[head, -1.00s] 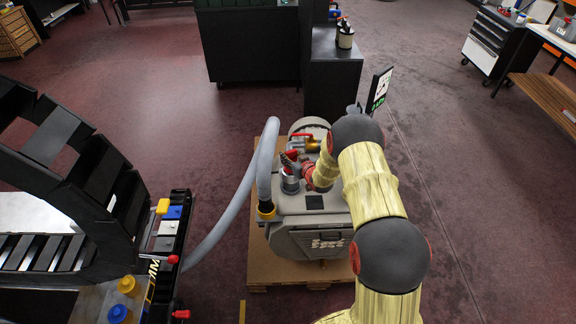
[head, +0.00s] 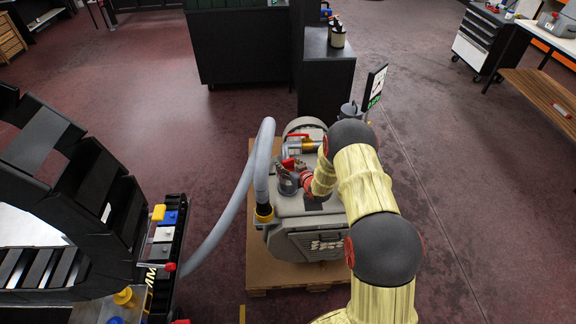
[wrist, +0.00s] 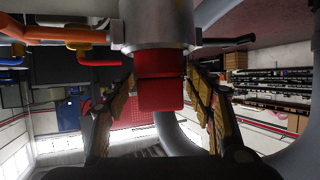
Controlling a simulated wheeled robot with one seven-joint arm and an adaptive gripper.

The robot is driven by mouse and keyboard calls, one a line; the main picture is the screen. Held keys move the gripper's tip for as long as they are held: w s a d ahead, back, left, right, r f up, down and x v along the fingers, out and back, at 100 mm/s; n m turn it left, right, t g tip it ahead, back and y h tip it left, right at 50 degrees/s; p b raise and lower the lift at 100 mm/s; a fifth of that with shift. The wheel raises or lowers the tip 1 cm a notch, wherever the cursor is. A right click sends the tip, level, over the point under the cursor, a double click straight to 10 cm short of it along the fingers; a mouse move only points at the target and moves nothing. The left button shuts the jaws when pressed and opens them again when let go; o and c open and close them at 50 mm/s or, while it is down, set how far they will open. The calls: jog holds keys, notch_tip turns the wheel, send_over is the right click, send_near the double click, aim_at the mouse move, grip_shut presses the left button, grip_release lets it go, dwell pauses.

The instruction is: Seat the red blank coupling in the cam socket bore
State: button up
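The red blank coupling (wrist: 160,92) is between the two fingers of my gripper (wrist: 160,80) in the wrist view. The fingers close in on its two sides and appear to hold it. In the head view the socket (head: 287,183) stands on top of the grey vacuum unit (head: 318,242). My gripper (head: 291,170) reaches it from the right, and the fingertips are small and partly hidden there.
A thick grey hose (head: 262,165) arches up just left of the socket into a yellow-collared port (head: 264,213). A brass and red valve (head: 300,146) lies behind. A small display (head: 376,86) stands behind my arm. The unit rests on a wooden pallet (head: 285,277).

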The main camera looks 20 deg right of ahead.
jog(key=shift+o, duration=0.3)
jog(key=shift+r, duration=0.2)
jog(key=shift+s+d+r, duration=0.1)
jog(key=shift+s+r, duration=0.05)
jog(key=shift+s, duration=0.2)
jog(key=p+v, duration=0.3)
jog(key=v, duration=0.8)
jog(key=s+a+r+g+h, duration=0.1)
jog(key=s+r+g+h, duration=0.15)
jog(key=r, duration=1.05)
jog(key=s+a+r+g+h, duration=0.1)
jog(key=s+r, duration=0.2)
jog(key=r, duration=0.9)
jog(key=s+a+r+g, duration=0.1)
jog(key=s+a+r, duration=0.2)
jog(key=s, duration=0.8)
jog(key=s+a+r+g+y, duration=0.1)
jog(key=s+a+r, duration=0.3)
jog(key=s, duration=0.7)
jog(key=s+a+r+m+g+y, duration=0.1)
jog(key=s+a+r, duration=0.3)
jog(key=s, duration=0.7)
jog(key=shift+s+a+r+g, duration=0.2)
jog(key=shift+s+r+g, duration=0.1)
jog(key=shift+g, duration=0.35)
jog(key=shift+c, duration=0.4)
